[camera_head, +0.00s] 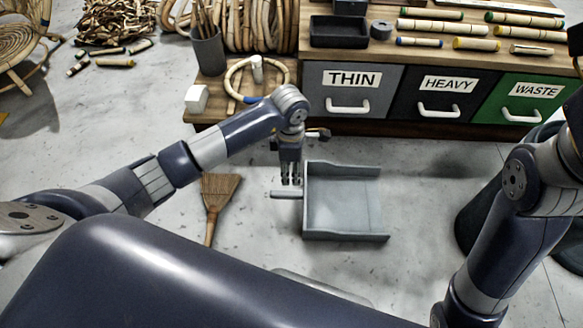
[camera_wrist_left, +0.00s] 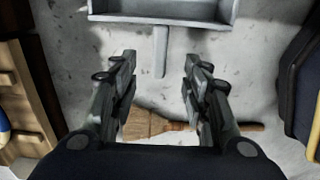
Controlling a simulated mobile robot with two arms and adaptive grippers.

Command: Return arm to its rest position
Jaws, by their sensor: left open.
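My left arm reaches in from the left in the head view, and its gripper (camera_head: 291,180) points down beside the handle of a grey dustpan (camera_head: 343,205) on the floor. In the left wrist view the left gripper (camera_wrist_left: 160,85) has its two fingers well apart with nothing between them. The dustpan (camera_wrist_left: 165,18) and its handle lie beyond the fingertips there. My right arm shows at the right of the head view, but its gripper is out of sight.
A broom (camera_head: 217,197) lies on the floor left of the dustpan. Drawers marked THIN (camera_head: 350,90), HEAVY (camera_head: 437,100) and WASTE (camera_head: 525,105) stand behind. A wooden bench (camera_head: 205,82) holds a rattan ring (camera_head: 232,82) and a white block (camera_head: 196,99). A dark bin (camera_head: 478,222) stands right.

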